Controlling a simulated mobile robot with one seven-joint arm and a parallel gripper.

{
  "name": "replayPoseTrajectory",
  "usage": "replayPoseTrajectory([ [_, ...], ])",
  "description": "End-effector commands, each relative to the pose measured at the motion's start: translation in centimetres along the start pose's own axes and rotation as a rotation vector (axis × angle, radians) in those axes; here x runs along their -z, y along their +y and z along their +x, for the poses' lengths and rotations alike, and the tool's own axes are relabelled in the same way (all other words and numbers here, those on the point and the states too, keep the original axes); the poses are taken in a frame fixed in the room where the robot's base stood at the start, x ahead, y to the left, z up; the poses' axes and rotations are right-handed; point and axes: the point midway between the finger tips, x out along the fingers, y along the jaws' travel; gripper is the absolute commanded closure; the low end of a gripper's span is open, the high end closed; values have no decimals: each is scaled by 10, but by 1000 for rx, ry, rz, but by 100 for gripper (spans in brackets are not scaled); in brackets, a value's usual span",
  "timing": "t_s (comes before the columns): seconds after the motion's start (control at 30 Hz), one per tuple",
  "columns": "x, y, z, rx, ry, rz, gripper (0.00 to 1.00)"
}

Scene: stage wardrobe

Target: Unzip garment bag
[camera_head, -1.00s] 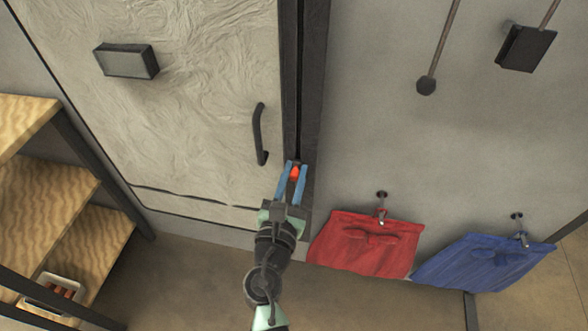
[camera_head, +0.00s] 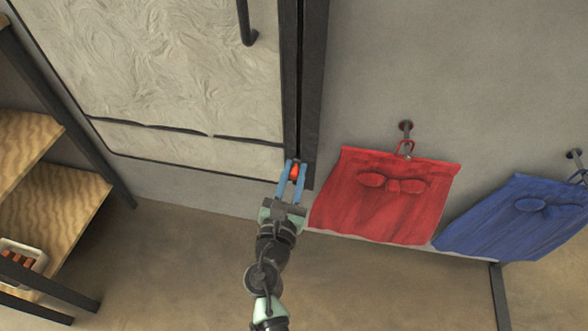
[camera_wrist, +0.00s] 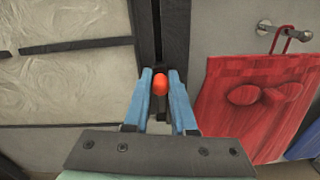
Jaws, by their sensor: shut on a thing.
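An orange-red pull (camera_head: 295,171) sits on a dark vertical track (camera_head: 305,85) with a narrow slot, near the track's lower end. My gripper (camera_head: 294,168) is shut on the pull, a blue finger on each side. The wrist view also shows the pull (camera_wrist: 160,84) between the two blue fingers (camera_wrist: 161,92), in front of the dark slot. The track runs along the right edge of a pale, crinkled panel (camera_head: 180,60). I cannot tell whether this panel is the garment bag. The zip's teeth are too small to make out.
A red cloth piece (camera_head: 385,205) hangs from a wall hook just right of my gripper. A blue cloth piece (camera_head: 520,222) hangs farther right. A wooden shelf unit (camera_head: 70,205) with a small tray (camera_head: 22,256) stands at left. Open floor lies below.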

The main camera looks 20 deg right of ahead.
Motion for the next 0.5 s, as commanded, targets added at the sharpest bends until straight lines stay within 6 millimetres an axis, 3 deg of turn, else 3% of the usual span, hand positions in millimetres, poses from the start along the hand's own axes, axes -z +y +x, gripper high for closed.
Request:
replayPoseTrajectory([
  [0.03,20,-5,0,6,4,3,100],
  [0.2,40,-8,0,6,4,2,100],
  [0.5,52,-10,0,6,5,3,100],
])
